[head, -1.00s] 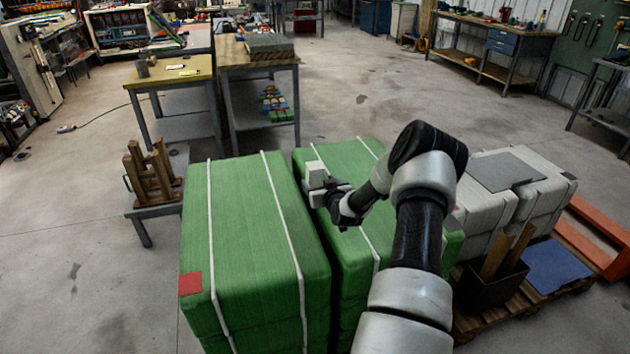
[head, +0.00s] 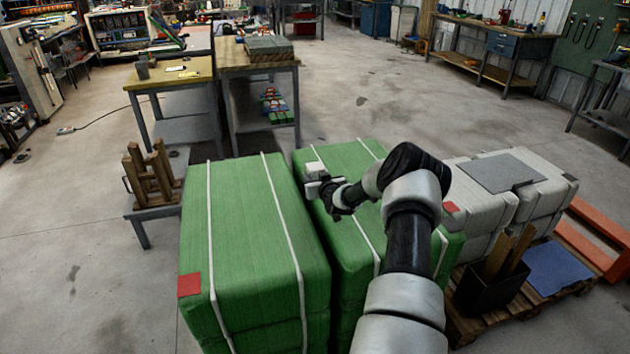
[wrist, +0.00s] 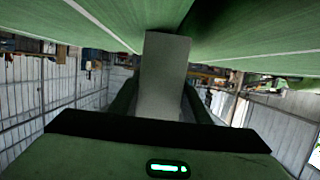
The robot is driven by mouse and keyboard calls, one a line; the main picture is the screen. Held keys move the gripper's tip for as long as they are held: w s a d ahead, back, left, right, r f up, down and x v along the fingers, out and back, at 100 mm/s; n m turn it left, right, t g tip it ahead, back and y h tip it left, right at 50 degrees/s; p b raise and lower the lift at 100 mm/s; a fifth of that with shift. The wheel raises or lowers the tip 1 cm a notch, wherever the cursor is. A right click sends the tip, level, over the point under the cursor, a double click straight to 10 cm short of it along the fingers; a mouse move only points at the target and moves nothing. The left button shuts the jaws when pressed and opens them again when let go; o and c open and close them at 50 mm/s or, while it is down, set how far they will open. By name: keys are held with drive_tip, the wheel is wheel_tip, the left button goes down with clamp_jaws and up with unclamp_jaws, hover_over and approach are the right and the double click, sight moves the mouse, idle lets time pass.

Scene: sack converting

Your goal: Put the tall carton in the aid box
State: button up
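The tall carton is a plain pale grey-white block (head: 315,169) at the end of my arm, over the right green bale in the head view. It also fills the middle of the wrist view as a tall pale carton (wrist: 164,75) between the two dark fingers. My gripper (head: 320,184) appears closed on it; the finger contact is partly hidden in shadow in the wrist view (wrist: 162,95). The carton seems held close to the bale, but I cannot tell whether it touches. I cannot identify the aid box in either view.
Two strapped green bale stacks (head: 235,230) stand in front. White bales (head: 485,215) and a black bin (head: 490,290) with wooden pieces are at right. A low stand with a wooden rack (head: 150,172) is at left; worktables (head: 258,55) stand behind. Open floor lies beyond.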

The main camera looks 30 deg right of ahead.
drive_tip(key=c, duration=0.4)
drive_tip(key=shift+r, duration=0.1)
